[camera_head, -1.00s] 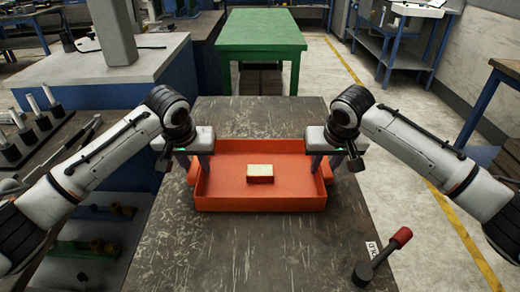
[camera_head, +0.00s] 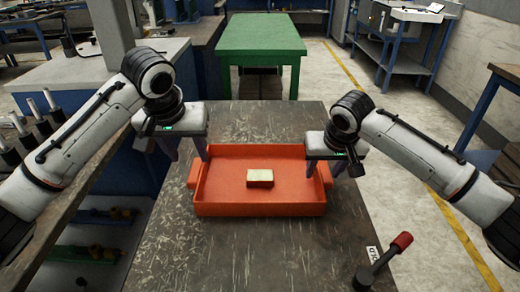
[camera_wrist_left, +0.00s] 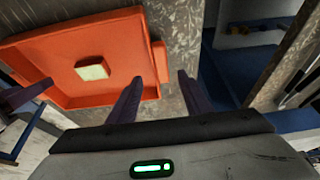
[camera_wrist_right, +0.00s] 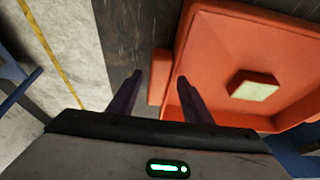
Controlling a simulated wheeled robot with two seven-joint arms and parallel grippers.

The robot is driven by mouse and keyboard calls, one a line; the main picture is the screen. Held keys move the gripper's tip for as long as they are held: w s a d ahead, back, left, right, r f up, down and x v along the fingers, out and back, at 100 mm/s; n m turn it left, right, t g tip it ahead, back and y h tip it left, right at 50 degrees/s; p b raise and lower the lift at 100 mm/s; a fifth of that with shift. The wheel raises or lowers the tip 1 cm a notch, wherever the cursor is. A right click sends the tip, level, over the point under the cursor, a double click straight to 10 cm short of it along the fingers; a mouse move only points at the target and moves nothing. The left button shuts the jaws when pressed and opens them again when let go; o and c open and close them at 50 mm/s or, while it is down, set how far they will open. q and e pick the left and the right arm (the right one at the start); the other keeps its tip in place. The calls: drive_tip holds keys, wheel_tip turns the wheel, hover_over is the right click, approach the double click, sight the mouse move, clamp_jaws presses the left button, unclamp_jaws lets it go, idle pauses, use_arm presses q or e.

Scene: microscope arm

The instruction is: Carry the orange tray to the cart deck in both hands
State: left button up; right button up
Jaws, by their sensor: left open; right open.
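The orange tray (camera_head: 260,209) rests flat on a dark scratched bench top, with a small cream-topped block (camera_head: 260,177) inside. It also shows in the left wrist view (camera_wrist_left: 60,45) and the right wrist view (camera_wrist_right: 235,40). My left gripper (camera_head: 188,158) is open and empty, above and beside the tray's left end. My right gripper (camera_head: 321,178) is open at the tray's right end; in the right wrist view the end handle (camera_wrist_right: 157,88) shows between its fingers. Whether either gripper touches the tray I cannot tell. I cannot identify the cart deck for sure.
A green table (camera_head: 260,40) stands beyond the bench (camera_head: 185,250). A lever with a red knob (camera_head: 401,241) is at the bench's front right. A grey-topped counter (camera_head: 75,75) is at the left. Concrete floor (camera_head: 330,85) shows at the right.

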drive_tip(key=shift+r, duration=0.15)
use_arm(q)
drive_tip(key=v, duration=0.2)
drive_tip(key=shift+s+r, duration=0.15)
drive_tip(key=shift+r, duration=0.2)
use_arm(e)
drive_tip(key=v, duration=1.1)
drive_tip(key=shift+s+r, duration=0.25)
drive_tip(key=shift+r, duration=0.1)
